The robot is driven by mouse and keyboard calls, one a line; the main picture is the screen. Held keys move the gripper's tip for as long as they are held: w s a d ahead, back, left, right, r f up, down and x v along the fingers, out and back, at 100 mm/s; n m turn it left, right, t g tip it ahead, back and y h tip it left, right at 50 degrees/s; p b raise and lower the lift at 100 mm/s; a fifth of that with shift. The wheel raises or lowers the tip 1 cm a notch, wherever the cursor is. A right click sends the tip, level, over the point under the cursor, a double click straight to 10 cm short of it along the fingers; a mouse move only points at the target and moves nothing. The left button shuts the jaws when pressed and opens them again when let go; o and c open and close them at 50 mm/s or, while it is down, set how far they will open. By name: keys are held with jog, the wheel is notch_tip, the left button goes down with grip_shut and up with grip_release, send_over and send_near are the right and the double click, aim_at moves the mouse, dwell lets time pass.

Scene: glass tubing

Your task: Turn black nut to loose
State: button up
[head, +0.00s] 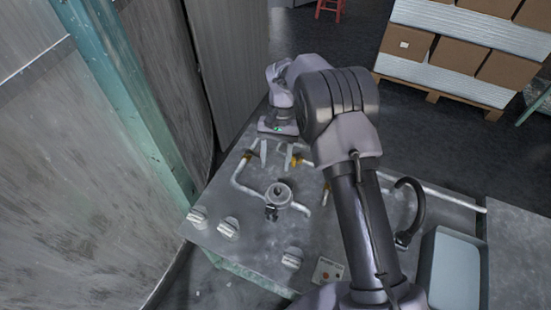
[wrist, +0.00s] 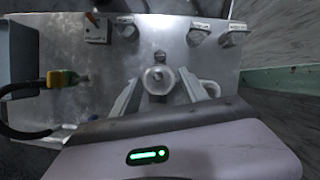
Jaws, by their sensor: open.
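The black nut (head: 271,212) appears as a small dark part at the near side of that round piece. My gripper (head: 276,156) is open and empty, on the far side of the round piece, its two fingers apart. I cannot make out the black nut clearly there.
Several pale knobs (head: 229,228) line the worktop's left and near edges. A curved black hose (head: 413,205) and a grey basin (head: 455,272) are at the right. Yellow fittings (head: 299,161) sit on the tubing near my fingers. A metal wall (head: 85,150) rises at the left.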

jog(key=m+t+h+b, duration=0.1)
jog(key=m+t+b, duration=0.3)
send_near(270, 208)
jog(key=f+b, duration=0.3)
jog(key=f, duration=0.1)
jog(key=f+b, duration=0.3)
jog(key=f, duration=0.2)
jog(key=shift+s+d+b, duration=0.15)
jog(key=shift+d+b, duration=0.05)
jog(key=shift+b, duration=0.1)
jog(key=shift+r, duration=0.1)
jog(key=shift+c, duration=0.4)
